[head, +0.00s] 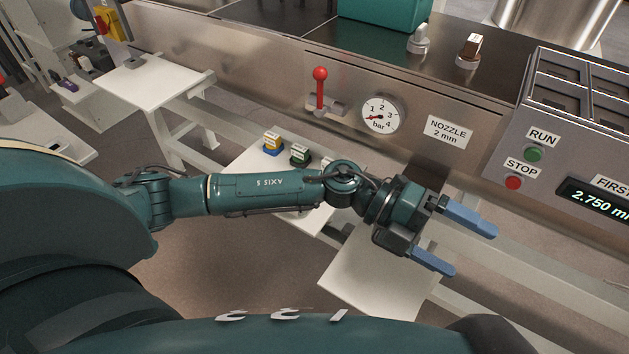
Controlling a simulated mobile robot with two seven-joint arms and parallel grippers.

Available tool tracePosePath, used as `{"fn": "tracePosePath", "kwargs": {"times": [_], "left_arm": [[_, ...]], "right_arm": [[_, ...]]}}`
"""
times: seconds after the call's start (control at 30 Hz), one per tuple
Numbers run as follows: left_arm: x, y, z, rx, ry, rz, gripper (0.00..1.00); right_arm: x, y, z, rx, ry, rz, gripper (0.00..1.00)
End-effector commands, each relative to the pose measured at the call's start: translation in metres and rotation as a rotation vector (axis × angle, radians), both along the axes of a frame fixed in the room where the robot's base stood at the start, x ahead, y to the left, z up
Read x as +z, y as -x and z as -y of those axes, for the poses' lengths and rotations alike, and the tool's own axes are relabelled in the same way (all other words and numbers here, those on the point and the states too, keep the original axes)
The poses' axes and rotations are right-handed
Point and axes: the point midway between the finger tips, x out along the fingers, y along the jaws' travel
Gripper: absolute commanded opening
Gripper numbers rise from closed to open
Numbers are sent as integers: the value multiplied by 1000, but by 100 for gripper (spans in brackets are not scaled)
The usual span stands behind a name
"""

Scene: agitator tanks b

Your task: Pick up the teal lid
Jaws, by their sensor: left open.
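I cannot pick out a teal lid for certain. A teal box-like block (385,12) stands on the dark machine top at the upper edge and is cut off by the frame; I cannot tell whether it has a lid. My left gripper (470,250) is open and empty, its two blue fingers apart and pointing right, in front of the steel machine front. It is well below and to the right of the teal block. My right gripper is not in view.
A red-knobbed lever (320,88), a pressure gauge (382,115) and a control box with a green button (533,154) line the machine front.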

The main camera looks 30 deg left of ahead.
Motion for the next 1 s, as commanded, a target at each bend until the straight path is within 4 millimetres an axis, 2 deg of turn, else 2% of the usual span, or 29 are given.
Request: {"fn": "tracePosePath", "kwargs": {"times": [0.03, 0.07, 0.17, 0.27, 0.4, 0.5, 0.6, 0.7, 0.77, 1.0], "left_arm": [[-10, -7, -15, -64, -117, 85, 100], [-17, -9, -25, -104, -188, 128, 100], [-38, -26, -70, -211, -442, 246, 100], [-49, -51, -133, -278, -717, 327, 100], [-42, -85, -228, -303, -1073, 365, 100], [-27, -100, -283, -291, -1261, 355, 100], [-15, -107, -319, -275, -1378, 337, 100], [-10, -109, -336, -266, -1432, 323, 100], [-15, -109, -339, -267, -1442, 318, 100], [-59, -108, -338, -270, -1440, 320, 100]], "right_arm": [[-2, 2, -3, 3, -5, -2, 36], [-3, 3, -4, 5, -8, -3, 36], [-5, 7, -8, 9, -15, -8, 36], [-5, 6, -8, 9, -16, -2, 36], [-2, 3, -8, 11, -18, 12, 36], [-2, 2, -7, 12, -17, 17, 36], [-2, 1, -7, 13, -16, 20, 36], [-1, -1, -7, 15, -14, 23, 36], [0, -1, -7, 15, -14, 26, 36], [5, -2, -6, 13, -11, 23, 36]]}}
